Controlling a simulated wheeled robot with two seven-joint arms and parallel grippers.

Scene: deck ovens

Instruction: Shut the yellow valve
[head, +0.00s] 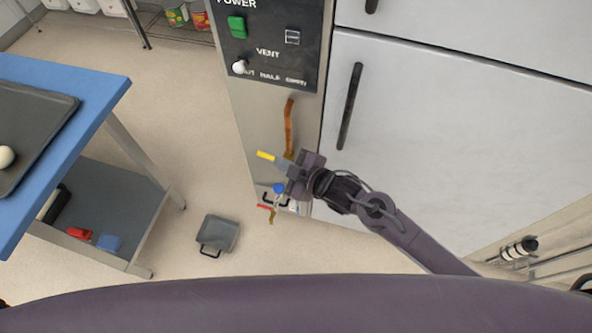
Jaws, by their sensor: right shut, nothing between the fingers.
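The yellow valve shows as a lever with a yellow-sleeved end (266,155) low on the oven's front panel, below an orange-brown pipe (289,115). The lever points to the left and slightly up in the picture, and its grey shank runs back toward my right gripper. My right gripper (291,178) is shut and empty. It is at the lever's inner end and hides the valve body; I cannot tell whether it touches the lever. My left gripper is not in view.
Just below are a blue knob (279,188) and a red handle (264,207). The panel (268,45) has a green switch and a white vent knob. A white oven door (450,120) is at right. A blue table (85,95) stands left; a grey pan (217,235) lies on the floor.

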